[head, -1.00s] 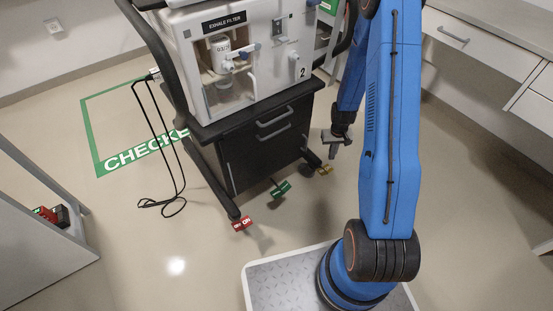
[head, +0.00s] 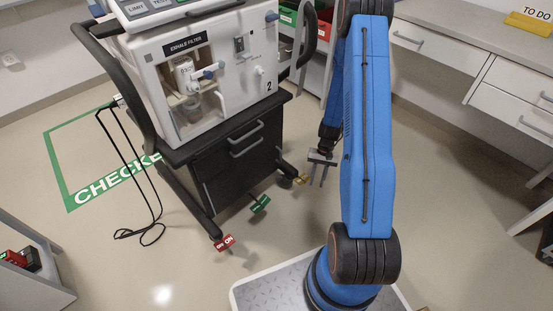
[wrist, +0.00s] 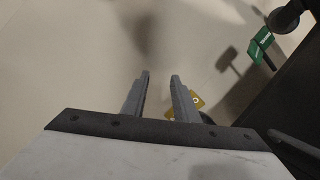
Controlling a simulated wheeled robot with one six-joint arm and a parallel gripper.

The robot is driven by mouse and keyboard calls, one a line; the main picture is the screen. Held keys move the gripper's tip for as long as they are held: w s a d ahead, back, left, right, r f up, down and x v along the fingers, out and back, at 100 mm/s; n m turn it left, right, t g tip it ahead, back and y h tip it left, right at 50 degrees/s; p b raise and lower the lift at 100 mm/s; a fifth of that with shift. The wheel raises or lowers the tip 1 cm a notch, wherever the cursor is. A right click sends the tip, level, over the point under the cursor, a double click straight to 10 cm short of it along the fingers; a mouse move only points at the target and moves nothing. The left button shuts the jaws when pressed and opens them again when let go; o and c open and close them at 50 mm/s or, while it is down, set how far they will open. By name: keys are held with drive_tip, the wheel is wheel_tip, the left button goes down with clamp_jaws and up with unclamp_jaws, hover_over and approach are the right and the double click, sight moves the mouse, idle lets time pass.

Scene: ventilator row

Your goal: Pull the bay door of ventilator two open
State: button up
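Ventilator two (head: 215,80) stands on a black wheeled cart, marked with a "2" on its front. Its front bay, labelled EXHALE FILTER, shows a white filter (head: 186,75) inside a recess with a pale frame; I cannot tell whether a clear door covers it. My gripper (head: 318,179) hangs low to the right of the cart, apart from the ventilator. In the wrist view its two fingers (wrist: 160,90) are parted with nothing between them, pointing over the floor.
The black cart drawers (head: 240,160) are closed. Red (head: 224,242), green (head: 260,204) and yellow (head: 300,179) tags show at the cart's feet. A black cable (head: 150,200) hangs at left. White drawers (head: 430,40) stand at right. Floor in front is clear.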

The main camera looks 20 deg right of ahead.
drive_tip(key=s+a+r+m+t+y, duration=0.15)
drive_tip(key=s+a+m+y, duration=0.25)
drive_tip(key=m+y, duration=0.5)
drive_tip(key=w+d+r+m+t+y, duration=0.3)
drive_tip(key=w+d+r+m+t, duration=0.5)
drive_tip(key=t, duration=0.4)
drive_tip(key=w+a, duration=0.4)
drive_tip(key=a, duration=0.3)
drive_tip(key=w+a+m, duration=0.1)
drive_tip(key=w+a, duration=0.3)
drive_tip(key=a, duration=0.3)
drive_tip(key=shift+a+f, duration=0.35)
drive_tip(key=shift+w, duration=0.1)
clamp_jaws()
